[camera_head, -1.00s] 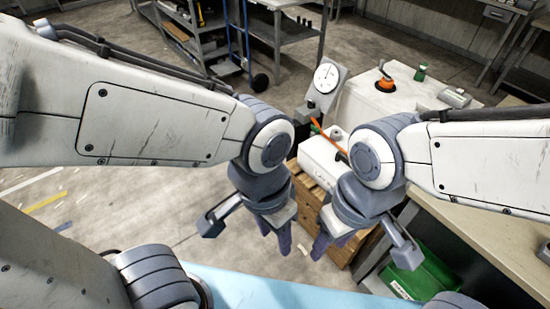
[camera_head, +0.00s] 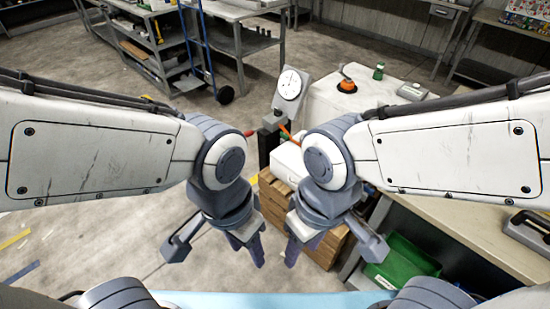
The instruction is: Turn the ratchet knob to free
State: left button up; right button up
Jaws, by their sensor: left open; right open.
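A white round dial (camera_head: 289,85) on a tilted grey plate stands beyond my arms, above a dark block. A red-tipped part (camera_head: 249,133) and an orange bar (camera_head: 286,133) show beside that block. I cannot make out which part is the ratchet knob; my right arm hides part of this area. My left gripper (camera_head: 250,250) is open and empty, pointing down in front of the wooden crates. My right gripper (camera_head: 302,248) is open and empty beside it, also pointing down. Both are apart from the dial device.
A white box (camera_head: 289,163) sits on wooden crates (camera_head: 277,205). A white-topped table (camera_head: 320,98) behind holds an orange-based object (camera_head: 346,84) and a green bottle (camera_head: 378,72). A workbench (camera_head: 450,225) and green bin (camera_head: 402,262) stand at right.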

aim_at(277, 112)
jog(key=u, duration=0.55)
jog(key=i, duration=0.55)
jog(key=u, duration=0.85)
jog(key=i, duration=1.3)
jog(key=z, duration=0.8)
jog(key=i, duration=0.5)
jog(key=z, duration=0.45)
